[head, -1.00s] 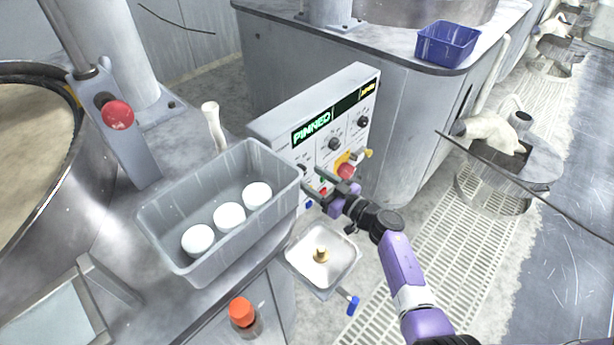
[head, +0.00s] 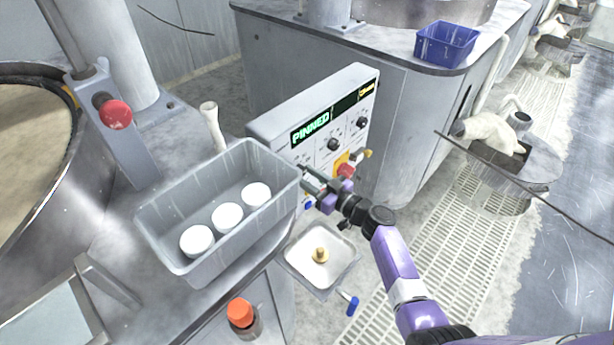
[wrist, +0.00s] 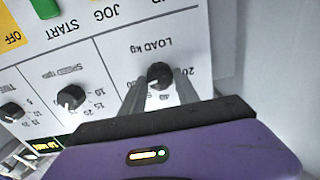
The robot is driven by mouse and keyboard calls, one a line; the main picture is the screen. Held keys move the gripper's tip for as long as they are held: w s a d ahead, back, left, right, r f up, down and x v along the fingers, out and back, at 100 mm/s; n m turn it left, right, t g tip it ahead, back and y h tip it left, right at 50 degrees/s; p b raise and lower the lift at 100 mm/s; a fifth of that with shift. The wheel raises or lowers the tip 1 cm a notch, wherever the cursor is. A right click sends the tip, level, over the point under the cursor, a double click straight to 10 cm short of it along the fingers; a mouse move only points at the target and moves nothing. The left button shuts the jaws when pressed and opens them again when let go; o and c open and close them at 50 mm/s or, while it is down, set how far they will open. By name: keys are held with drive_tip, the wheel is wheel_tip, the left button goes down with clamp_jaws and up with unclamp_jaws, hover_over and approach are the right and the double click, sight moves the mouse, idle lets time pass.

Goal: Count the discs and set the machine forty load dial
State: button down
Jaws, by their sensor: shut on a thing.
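Three white discs (head: 228,216) lie in a row in a grey bin (head: 160,213) on the machine top. The control panel (head: 262,130) stands behind the bin, with a green display (head: 311,128) reading "PINNED". My gripper (head: 306,178) is at the panel's lower left, beside the bin's right end. In the wrist view the load dial (wrist: 159,74), a black knob labelled "LOAD kg", sits between my two fingertips (wrist: 160,86), which are shut on it. The picture is upside down there. The dial's scale is partly hidden by the fingers, and I cannot tell its exact setting.
The speed dial (wrist: 71,97) is beside the load dial. A red stop button (head: 346,171) is right of my gripper. A metal tray (head: 300,262) with a brass piece hangs below. An orange-capped bottle (head: 241,312) stands in front. A blue basket (head: 447,43) is far back.

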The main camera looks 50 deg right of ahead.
drive_tip(key=shift+n, duration=0.3)
drive_tip(key=n+b, duration=0.1)
drive_tip(key=n, duration=0.6)
drive_tip(key=n+b, duration=0.2)
drive_tip(key=n, duration=0.6)
drive_tip(key=n+b, duration=0.2)
drive_tip(key=n, duration=0.6)
drive_tip(key=shift+a+f, duration=0.15)
drive_tip(key=shift+f, duration=0.1)
idle(0.3)
drive_tip(key=c, duration=0.9)
unclamp_jaws()
drive_tip(key=shift+s, duration=0.15)
drive_tip(key=s, duration=0.7)
drive_tip(key=shift+s, duration=0.3)
